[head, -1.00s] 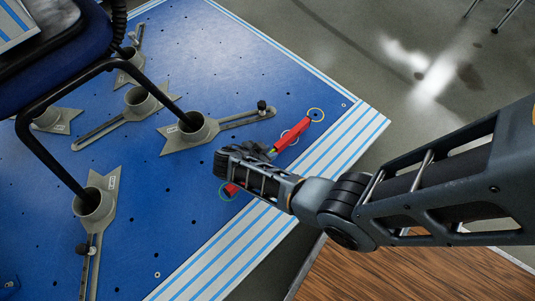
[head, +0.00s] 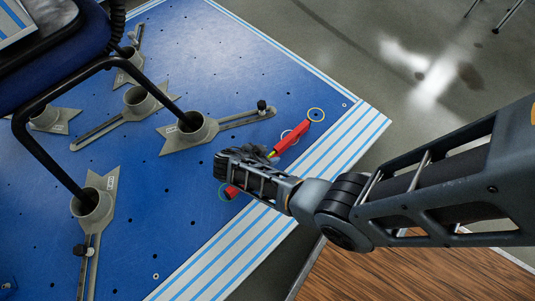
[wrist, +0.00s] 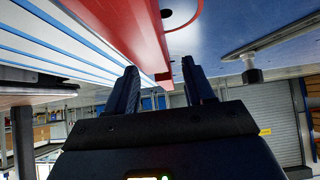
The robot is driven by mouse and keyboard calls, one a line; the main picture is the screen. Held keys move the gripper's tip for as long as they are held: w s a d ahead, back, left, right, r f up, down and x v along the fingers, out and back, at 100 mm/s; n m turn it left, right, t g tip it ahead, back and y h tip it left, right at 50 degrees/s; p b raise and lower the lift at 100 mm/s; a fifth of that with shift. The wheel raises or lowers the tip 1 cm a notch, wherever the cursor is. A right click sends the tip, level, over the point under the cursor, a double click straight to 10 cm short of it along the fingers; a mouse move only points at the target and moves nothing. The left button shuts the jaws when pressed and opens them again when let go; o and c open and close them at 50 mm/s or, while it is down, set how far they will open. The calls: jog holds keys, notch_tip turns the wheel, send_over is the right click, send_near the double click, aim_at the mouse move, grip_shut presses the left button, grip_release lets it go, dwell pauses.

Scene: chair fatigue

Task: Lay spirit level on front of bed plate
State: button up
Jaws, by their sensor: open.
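The red spirit level (head: 293,142) lies along the front of the blue bed plate (head: 140,240), beside its striped edge. A yellow patch shows near its middle. My gripper (head: 222,164) is over the level in the head view and hides its middle. The level's near end shows below my gripper. In the wrist view, the two dark fingers of my gripper (wrist: 160,82) stand apart, open. The red level (wrist: 120,30) runs from the top edge to the gap between them. Whether they touch it cannot be told.
Grey clamps (head: 195,130) hold the chair legs (head: 45,150) to the left. A wooden surface (head: 365,268) is at the lower right.

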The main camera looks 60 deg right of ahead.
jog(key=p+v, duration=0.4)
jog(key=v, duration=0.8)
jog(key=shift+f, duration=0.1)
jog(key=s+d+f+n+t+y, duration=0.2)
jog(key=s+d+f+n+t, duration=0.1)
jog(key=s+d+n, duration=0.3)
jog(key=s+a+r+n+t+y, duration=0.2)
jog(key=s+r+n+t+y, duration=0.15)
jog(key=s+n, duration=0.4)
jog(key=s+a+r+n+t+y, duration=0.1)
jog(key=s+a+r+n+t, duration=0.1)
jog(key=r, duration=1)
jog(key=s+a+r+n+t+y, duration=0.1)
jog(key=s+a+r+t, duration=0.3)
jog(key=r, duration=0.8)
jog(key=s+a+r+n+t+y, duration=0.1)
jog(key=s+a+r+n+t, duration=0.2)
jog(key=r, duration=0.9)
jog(key=s+n+t, duration=0.1)
jog(key=s, duration=0.2)
jog(key=shift+r, duration=0.2)
